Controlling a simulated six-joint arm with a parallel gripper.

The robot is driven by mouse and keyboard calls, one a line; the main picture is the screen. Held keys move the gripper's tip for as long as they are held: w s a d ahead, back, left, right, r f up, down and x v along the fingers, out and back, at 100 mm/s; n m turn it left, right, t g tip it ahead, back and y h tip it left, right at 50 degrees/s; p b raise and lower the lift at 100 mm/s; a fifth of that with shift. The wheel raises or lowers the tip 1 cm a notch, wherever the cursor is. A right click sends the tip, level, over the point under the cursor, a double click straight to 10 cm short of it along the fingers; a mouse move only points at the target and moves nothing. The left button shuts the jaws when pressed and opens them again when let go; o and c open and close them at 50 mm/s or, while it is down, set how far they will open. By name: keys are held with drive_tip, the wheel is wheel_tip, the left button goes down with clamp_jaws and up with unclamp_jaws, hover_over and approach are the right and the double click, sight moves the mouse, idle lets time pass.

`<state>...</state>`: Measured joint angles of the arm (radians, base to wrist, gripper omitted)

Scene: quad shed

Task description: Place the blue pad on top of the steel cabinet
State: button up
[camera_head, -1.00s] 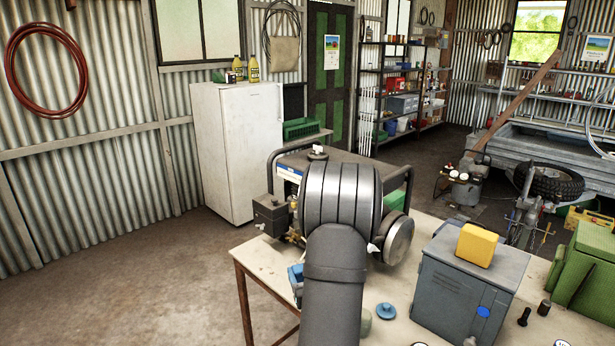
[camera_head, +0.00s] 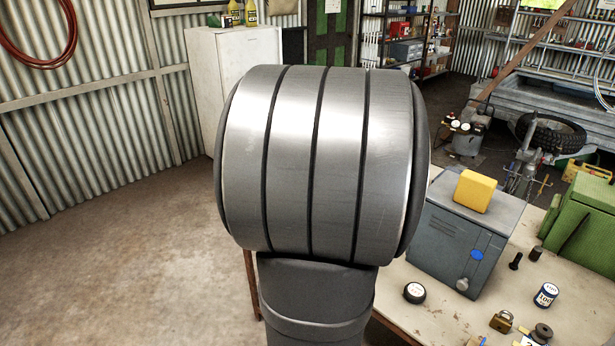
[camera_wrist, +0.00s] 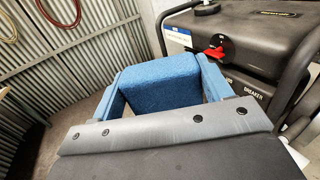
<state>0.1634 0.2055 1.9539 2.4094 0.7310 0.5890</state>
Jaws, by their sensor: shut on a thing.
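The blue pad (camera_wrist: 160,80) is a rough-textured blue block in the wrist view. My gripper (camera_wrist: 165,90) is shut on it, with one blue finger against each side. The pad is held up off any surface. In the head view my own arm hides the gripper and the pad. The steel cabinet (camera_head: 440,250) is a grey box on the workbench, right of my arm in the head view. A yellow block (camera_head: 474,191) lies on its top, and bare top shows around it. A blue round tag is on its front.
A black generator (camera_wrist: 255,50) stands close beyond the pad, right in the wrist view. A green metal box (camera_head: 580,220) stands right of the cabinet. A black round tin (camera_head: 414,292), a labelled can (camera_head: 546,295) and a padlock (camera_head: 502,321) lie at the bench front.

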wheel_tip(320, 180, up, 8)
drive_tip(key=shift+r, duration=0.1)
drive_tip(key=w+d+r+n+y, duration=0.1)
drive_tip(key=w+d+r, duration=0.25)
drive_tip(key=d, duration=0.25)
drive_tip(key=w+d+r+y, duration=0.1)
drive_tip(key=w+d+r, duration=0.2)
drive_tip(key=w+d, duration=0.15)
drive_tip(key=d+n+g+y, duration=0.2)
drive_tip(key=d+y, duration=0.1)
drive_tip(key=d, duration=1.4)
drive_tip(key=s+d+f+n+g+y, duration=0.1)
drive_tip(key=s+d+f, duration=0.1)
drive_tip(key=s+d, duration=0.35)
drive_tip(key=s+d+f+n+g+y, duration=0.1)
drive_tip(key=s+d+f, duration=0.15)
drive_tip(key=d, duration=0.55)
drive_tip(key=s+d+f+n+y, duration=0.1)
drive_tip(key=s+d+f, duration=0.15)
drive_tip(key=d, duration=0.35)
drive_tip(key=shift+s+f, duration=0.1)
drive_tip(key=shift+f, duration=5.7)
drive_tip(key=shift+f, duration=0.6)
